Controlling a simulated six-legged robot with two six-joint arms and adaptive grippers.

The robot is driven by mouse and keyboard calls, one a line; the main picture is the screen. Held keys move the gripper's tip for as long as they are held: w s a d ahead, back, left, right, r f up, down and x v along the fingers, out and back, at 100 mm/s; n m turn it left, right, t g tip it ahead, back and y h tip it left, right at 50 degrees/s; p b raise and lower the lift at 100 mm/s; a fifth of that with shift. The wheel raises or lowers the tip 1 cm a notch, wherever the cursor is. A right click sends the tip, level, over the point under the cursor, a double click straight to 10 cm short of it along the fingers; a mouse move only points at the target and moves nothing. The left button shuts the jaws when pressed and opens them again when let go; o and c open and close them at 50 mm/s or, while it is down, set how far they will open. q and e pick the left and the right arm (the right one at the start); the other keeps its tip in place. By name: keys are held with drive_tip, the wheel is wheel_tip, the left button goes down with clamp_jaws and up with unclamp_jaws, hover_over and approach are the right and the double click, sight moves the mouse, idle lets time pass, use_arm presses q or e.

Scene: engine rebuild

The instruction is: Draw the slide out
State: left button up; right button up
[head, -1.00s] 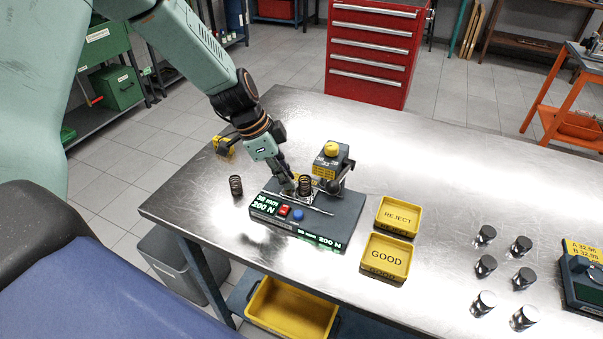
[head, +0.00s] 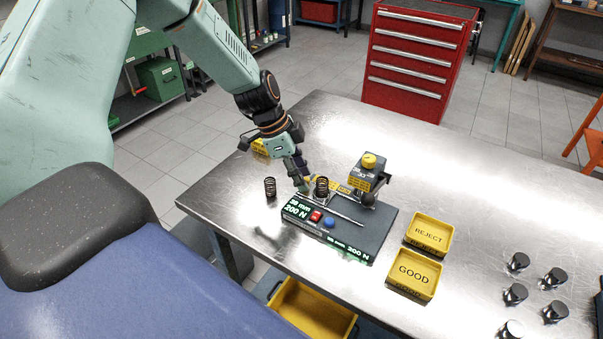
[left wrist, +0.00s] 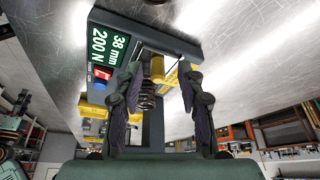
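The slide (head: 345,217) is a pale metal strip on the dark spring tester (head: 377,222). A dark coil spring (head: 321,187) stands upright on it, left of the press head (head: 368,176) and clear of it. The spring also shows between the fingers in the left wrist view (left wrist: 148,92). My left gripper (head: 304,186) is low at the slide's left end. Its fingers are around a yellow piece (left wrist: 171,73), seemingly the slide's handle, partly hidden by the fingers. My right gripper is not in view.
A loose spring (head: 270,187) stands left of the tester. The yellow REJECT tray (head: 448,249) and GOOD tray (head: 432,294) sit to its right, with several metal cylinders (head: 515,294) beyond. The bench (head: 330,120) behind the tester is mostly clear.

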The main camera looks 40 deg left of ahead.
use_arm(q)
drive_tip(key=shift+d, duration=0.2)
drive_tip(key=shift+w+r, duration=0.1)
drive_tip(key=shift+a+r, duration=0.1)
drive_tip(key=shift+r, duration=0.2)
drive_tip(key=v, duration=1.1)
drive_tip(key=shift+r, duration=0.1)
drive_tip(key=shift+a, duration=0.1)
